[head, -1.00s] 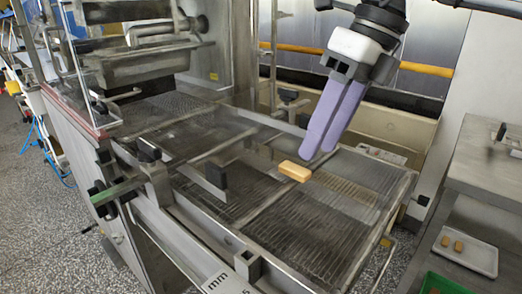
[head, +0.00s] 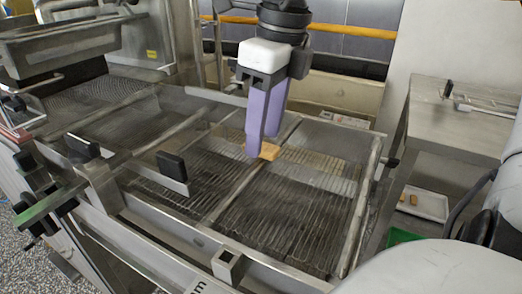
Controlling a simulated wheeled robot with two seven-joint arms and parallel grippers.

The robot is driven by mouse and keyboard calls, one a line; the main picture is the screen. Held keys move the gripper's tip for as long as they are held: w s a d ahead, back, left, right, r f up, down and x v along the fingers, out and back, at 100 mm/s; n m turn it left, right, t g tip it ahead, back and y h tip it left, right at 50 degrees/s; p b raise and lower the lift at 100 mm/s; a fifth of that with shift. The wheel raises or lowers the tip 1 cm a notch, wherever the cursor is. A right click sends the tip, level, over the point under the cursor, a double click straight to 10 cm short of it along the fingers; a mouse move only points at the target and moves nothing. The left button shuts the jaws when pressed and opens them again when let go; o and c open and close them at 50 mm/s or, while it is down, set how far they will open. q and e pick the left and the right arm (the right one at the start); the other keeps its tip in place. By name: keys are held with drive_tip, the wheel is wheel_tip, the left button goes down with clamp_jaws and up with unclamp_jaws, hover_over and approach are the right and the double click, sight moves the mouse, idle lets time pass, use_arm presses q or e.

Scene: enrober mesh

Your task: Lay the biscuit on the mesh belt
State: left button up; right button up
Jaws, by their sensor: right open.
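The biscuit (head: 269,152), a small tan block, appears to lie flat on the mesh belt (head: 290,215), close to a metal cross bar. My right gripper (head: 262,143) points down with its two long purple fingers. It is open, with its fingertips right at the biscuit. The near finger partly covers the biscuit's left end. Whether a finger touches it I cannot tell. My left gripper is not in view.
Metal side rails frame the belt, and a black block (head: 172,167) stands at its near side. A white tray (head: 425,204) with small tan pieces sits at the right, below a steel table (head: 445,115). The belt's front part is clear.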

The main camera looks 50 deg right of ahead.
drive_tip(key=shift+w+f, duration=0.15)
drive_tip(key=shift+f, duration=0.6)
drive_tip(key=shift+c, duration=0.5)
drive_tip(key=c, duration=0.8)
drive_tip(key=shift+r, duration=0.1)
